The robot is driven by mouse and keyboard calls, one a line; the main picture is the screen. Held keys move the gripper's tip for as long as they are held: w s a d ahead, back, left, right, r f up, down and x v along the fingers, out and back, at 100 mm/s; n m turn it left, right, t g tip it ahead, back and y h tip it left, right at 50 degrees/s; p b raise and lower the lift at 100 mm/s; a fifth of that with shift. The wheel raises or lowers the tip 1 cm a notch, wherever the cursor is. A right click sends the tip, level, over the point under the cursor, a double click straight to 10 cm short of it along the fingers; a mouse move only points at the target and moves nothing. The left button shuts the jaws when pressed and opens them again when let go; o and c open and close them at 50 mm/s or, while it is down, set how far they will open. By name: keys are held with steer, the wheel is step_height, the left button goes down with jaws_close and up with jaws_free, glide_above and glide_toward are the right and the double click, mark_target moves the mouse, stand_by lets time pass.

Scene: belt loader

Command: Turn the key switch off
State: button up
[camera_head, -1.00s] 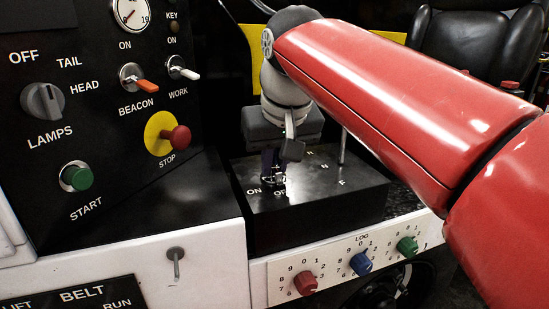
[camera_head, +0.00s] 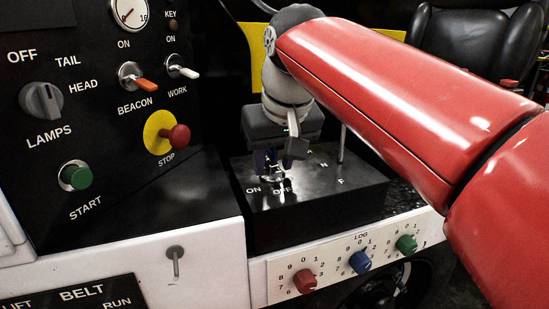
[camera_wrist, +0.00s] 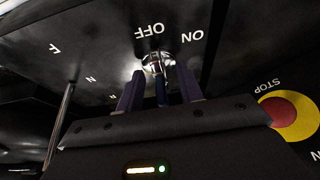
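The key switch (camera_head: 271,179) has a round metal barrel on top of the black box, near the ON and OFF labels. In the wrist view its shiny barrel (camera_wrist: 153,64) is close to the OFF label, with a dark blue key-like piece (camera_wrist: 161,93) standing toward me. My gripper (camera_wrist: 159,80) is over the switch, with one dark finger on each side of this piece. Gaps show between the fingers and the piece, so the gripper looks open. In the head view my gripper (camera_head: 270,165) partly hides the switch, and the key's exact angle is unclear.
A thin metal lever (camera_head: 341,146) rises from the black box (camera_head: 320,205), right of the gripper. The red stop button (camera_head: 179,135) is on the upright panel at left. Coloured knobs, including a blue one (camera_head: 360,262), line the front below.

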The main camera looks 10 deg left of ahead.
steer(key=v, duration=0.7)
steer(key=shift+r, duration=0.35)
steer(key=shift+s+d, duration=0.1)
